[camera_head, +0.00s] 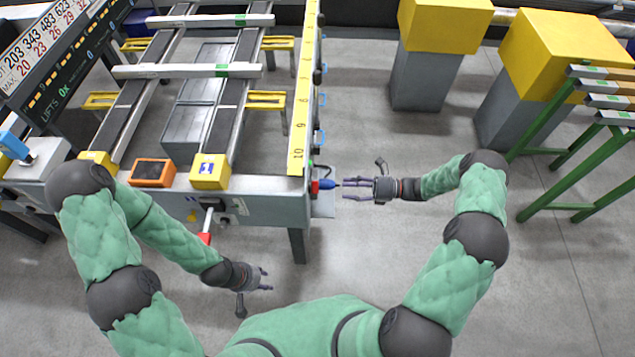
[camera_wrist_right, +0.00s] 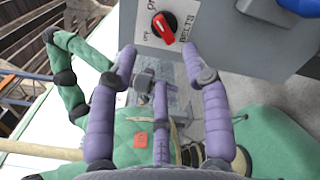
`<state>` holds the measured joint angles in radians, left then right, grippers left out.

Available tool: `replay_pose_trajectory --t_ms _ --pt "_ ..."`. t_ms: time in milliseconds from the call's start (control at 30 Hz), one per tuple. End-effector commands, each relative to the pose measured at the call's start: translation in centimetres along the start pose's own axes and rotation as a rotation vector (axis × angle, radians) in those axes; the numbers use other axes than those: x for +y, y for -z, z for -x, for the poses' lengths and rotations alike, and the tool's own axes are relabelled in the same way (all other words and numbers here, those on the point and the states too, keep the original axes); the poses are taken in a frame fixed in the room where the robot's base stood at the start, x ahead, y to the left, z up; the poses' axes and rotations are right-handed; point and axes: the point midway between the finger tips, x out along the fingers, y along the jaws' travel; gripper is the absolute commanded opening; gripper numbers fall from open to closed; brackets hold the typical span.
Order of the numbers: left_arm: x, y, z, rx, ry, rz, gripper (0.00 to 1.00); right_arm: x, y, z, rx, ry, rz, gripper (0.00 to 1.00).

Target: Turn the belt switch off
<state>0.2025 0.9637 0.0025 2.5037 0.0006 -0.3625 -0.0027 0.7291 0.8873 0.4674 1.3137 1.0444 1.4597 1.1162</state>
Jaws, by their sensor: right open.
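The belt switch (camera_wrist_right: 162,27) is a red knob on a black round base, on a light plate lettered "BELTS". In the right wrist view it sits at the top, beyond my fingertips. The knob's bar is tilted; the small position marks are hard to read. My right gripper (camera_head: 355,188) is open and empty beside the table's right end; its spread purple fingers also show in the right wrist view (camera_wrist_right: 165,70). They are apart from the knob. My left gripper (camera_head: 266,280) looks open and empty, low in front of the table.
The runout table (camera_head: 265,208) carries an orange-framed box (camera_head: 152,173) and a yellow block (camera_head: 210,171). A red-tipped lever (camera_head: 205,237) hangs on its front. A blue part (camera_head: 328,184) sticks out at the right end. Yellow-topped pedestals (camera_head: 445,25) and a green rack (camera_head: 560,120) stand right.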

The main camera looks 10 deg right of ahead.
Motion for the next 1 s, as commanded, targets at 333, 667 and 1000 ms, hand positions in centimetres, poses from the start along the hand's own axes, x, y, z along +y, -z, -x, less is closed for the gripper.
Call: replay_pose_trajectory --t_ms 333,667,1000 --pt "-0.5 0.1 -1.3 0.0 0.0 0.0 0.4 0.0 0.2 -6.2 0.005 -0.003 0.001 0.48" --pt "-0.7 0.1 -1.8 0.001 0.0 0.0 0.4 0.0 0.2 -9.4 0.004 0.0 0.002 0.48" --pt "-0.7 0.1 -1.8 0.001 0.0 0.0 0.4 0.0 0.1 -9.6 0.004 0.001 0.002 0.42"
